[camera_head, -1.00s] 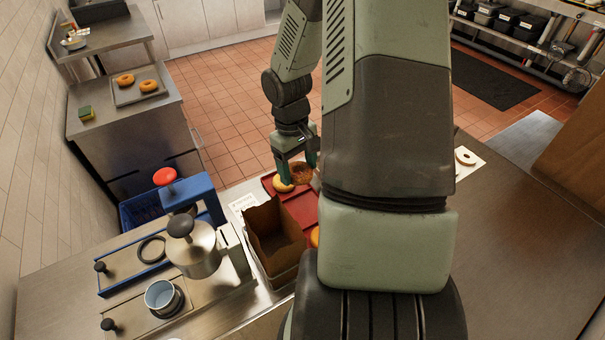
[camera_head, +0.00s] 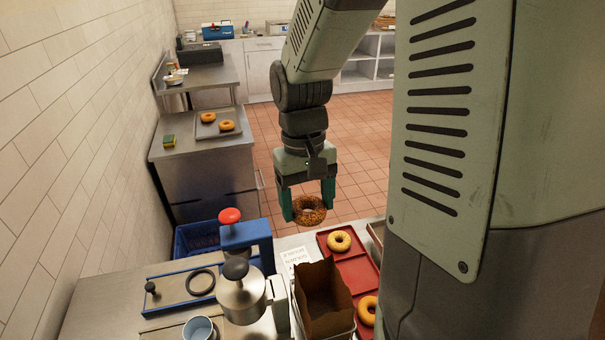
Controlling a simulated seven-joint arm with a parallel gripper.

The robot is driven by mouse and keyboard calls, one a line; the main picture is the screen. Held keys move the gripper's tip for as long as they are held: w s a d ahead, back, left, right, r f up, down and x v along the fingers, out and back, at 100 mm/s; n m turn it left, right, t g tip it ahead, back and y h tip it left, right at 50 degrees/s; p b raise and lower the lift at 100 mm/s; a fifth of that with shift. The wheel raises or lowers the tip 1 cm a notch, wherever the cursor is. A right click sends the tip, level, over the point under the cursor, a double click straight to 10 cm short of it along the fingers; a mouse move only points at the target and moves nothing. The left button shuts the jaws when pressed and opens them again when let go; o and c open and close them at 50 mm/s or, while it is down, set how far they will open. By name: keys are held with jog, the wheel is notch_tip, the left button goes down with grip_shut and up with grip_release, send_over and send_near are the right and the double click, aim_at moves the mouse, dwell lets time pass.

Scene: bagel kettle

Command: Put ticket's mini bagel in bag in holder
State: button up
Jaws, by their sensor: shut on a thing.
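My gripper (camera_head: 308,208) is shut on a brown, seeded mini bagel (camera_head: 310,217) and holds it in the air, behind and above the open paper bag. The brown paper bag (camera_head: 322,300) stands upright with its mouth open at the front of the counter. Its holder is mostly hidden; a pale edge shows by the bag. A white ticket (camera_head: 295,258) with print too small to read in full lies left of the red tray. The red tray (camera_head: 352,268) holds two plain golden bagels, one at the back (camera_head: 339,241) and one at the front (camera_head: 368,309).
A metal kettle-like device with a dark knob (camera_head: 240,295) and a blue arm (camera_head: 246,236) stands left of the bag. A blue crate (camera_head: 197,238) sits behind it. A grey tray (camera_head: 218,125) with two bagels lies on the far cabinet.

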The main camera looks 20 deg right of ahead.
jog(key=s+f+n, duration=0.1)
jog(key=s+f, duration=0.6)
jog(key=f, duration=0.4)
jog(key=shift+s+d+f, duration=0.25)
jog(key=shift+d, duration=0.2)
dwell(0.9)
jog(key=o, duration=1.1)
jog(key=shift+r, duration=3.55)
